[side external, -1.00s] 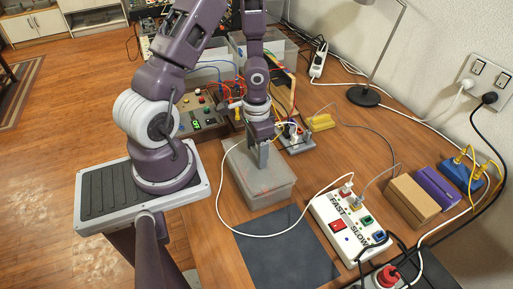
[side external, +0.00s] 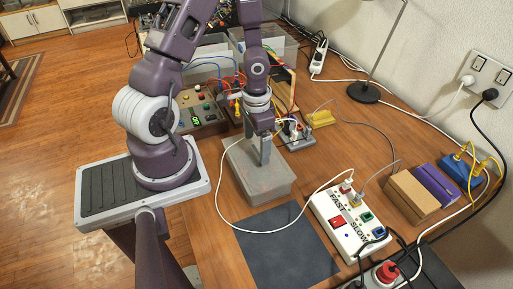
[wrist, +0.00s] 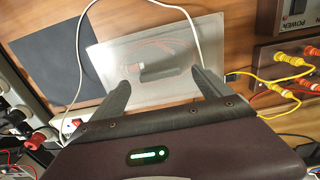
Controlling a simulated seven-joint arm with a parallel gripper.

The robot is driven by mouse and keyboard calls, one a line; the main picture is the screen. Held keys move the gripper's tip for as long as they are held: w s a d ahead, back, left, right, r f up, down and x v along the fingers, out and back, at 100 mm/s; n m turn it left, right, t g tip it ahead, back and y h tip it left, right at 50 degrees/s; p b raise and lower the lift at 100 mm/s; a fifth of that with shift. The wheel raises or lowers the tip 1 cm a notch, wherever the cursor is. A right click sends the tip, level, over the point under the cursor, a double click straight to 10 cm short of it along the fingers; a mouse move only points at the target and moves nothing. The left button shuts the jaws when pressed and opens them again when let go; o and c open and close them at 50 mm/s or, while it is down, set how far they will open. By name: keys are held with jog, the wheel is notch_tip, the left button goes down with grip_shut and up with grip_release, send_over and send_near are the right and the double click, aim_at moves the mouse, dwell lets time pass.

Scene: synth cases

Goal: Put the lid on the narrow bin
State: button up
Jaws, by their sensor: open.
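A grey box-shaped bin (side external: 262,190) stands on the wooden bench, with a flat grey lid (side external: 240,158) on its top. In the wrist view the lid (wrist: 112,55) looks cloudy, with a small dark handle (wrist: 165,72) on it and faint reddish lines. My gripper (side external: 265,158) points down over the lid. In the wrist view my gripper (wrist: 167,72) is open, with one finger on each side of the handle. I cannot tell whether the fingers touch it, or whether the lid is fully seated.
A white cable (side external: 222,212) loops beside the bin. A white switch box (side external: 348,225) stands right, and a control box (side external: 203,118) with wires stands behind. Clear containers (side external: 275,50) stand at the back.

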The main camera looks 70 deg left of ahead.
jog(key=shift+r, duration=2.35)
jog(key=shift+r, duration=0.1)
notch_tip(320, 180, up, 6)
jog(key=y, duration=0.2)
notch_tip(320, 180, up, 9)
jog(key=t, duration=0.3)
send_over(256, 152)
jog(key=s+d, duration=0.1)
jog(key=d, duration=0.3)
jog(key=s+d+r+t+h, duration=0.2)
jog(key=s+d+r, duration=0.6)
jog(key=d, duration=0.1)
jog(key=shift+t, duration=0.3)
